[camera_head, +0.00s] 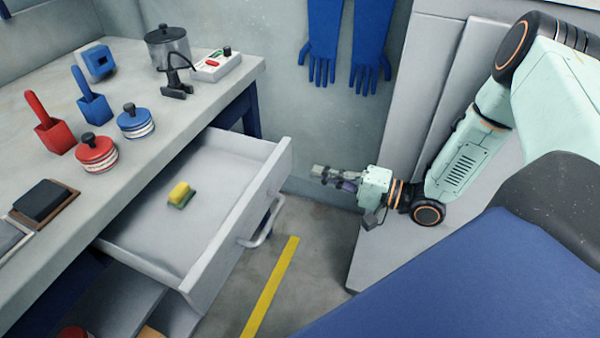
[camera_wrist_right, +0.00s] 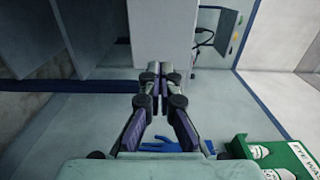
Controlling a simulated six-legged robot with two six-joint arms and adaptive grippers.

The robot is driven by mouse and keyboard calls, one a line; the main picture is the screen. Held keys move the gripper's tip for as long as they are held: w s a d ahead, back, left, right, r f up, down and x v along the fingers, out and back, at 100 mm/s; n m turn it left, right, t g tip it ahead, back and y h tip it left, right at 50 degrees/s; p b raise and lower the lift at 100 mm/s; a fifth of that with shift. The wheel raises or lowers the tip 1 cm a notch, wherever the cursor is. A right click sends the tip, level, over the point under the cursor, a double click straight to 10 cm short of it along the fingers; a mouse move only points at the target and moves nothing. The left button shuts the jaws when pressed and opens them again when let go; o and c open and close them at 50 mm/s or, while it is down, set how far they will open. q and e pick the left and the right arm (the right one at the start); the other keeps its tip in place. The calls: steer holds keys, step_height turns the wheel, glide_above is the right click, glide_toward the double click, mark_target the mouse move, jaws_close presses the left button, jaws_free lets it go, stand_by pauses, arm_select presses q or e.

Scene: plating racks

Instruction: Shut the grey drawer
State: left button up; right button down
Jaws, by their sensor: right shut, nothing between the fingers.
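The grey drawer (camera_head: 228,245) is pulled out of the bench in the head view. A bar handle (camera_head: 266,226) is on its front panel. A yellow and green sponge (camera_head: 180,194) lies inside on the drawer floor. My right gripper (camera_head: 318,171) is to the right of the drawer front, apart from it, with its fingers pointing left. In the right wrist view the right gripper (camera_wrist_right: 160,72) has its fingertips together with nothing between them. A pale panel stands beyond them there. My left gripper is in neither view.
Blue gloves (camera_head: 347,40) hang on the wall. A yellow line (camera_head: 270,288) marks the clear floor. A green eye-wash station (camera_wrist_right: 285,155) shows in the wrist view.

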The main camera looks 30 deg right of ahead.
mark_target(261, 159)
steer(key=b+x, duration=0.1)
steer(key=x, duration=0.3)
steer(key=shift+a, duration=0.25)
steer(key=shift+w+a+b, duration=0.35)
steer(key=shift+w+b, duration=0.05)
steer(key=shift+w, duration=0.2)
steer(key=shift+r, duration=0.1)
steer(key=b+x, duration=0.1)
steer(key=x, duration=0.2)
steer(key=b+x, duration=0.2)
steer(key=x, duration=0.1)
steer(key=b+x, duration=0.2)
steer(key=x, duration=0.1)
steer(key=shift+a+f, duration=0.15)
steer(key=shift+f, duration=0.15)
steer(key=b+x, duration=0.1)
steer(key=x, duration=0.5)
steer(key=b+x, duration=0.2)
steer(key=x, duration=0.4)
steer(key=shift+r, duration=0.25)
steer(key=shift+w+a+b, duration=0.25)
steer(key=shift+w+b, duration=0.1)
steer(key=shift+w, duration=0.15)
steer(key=shift+w+a+r, duration=0.1)
steer(key=shift+r, duration=0.1)
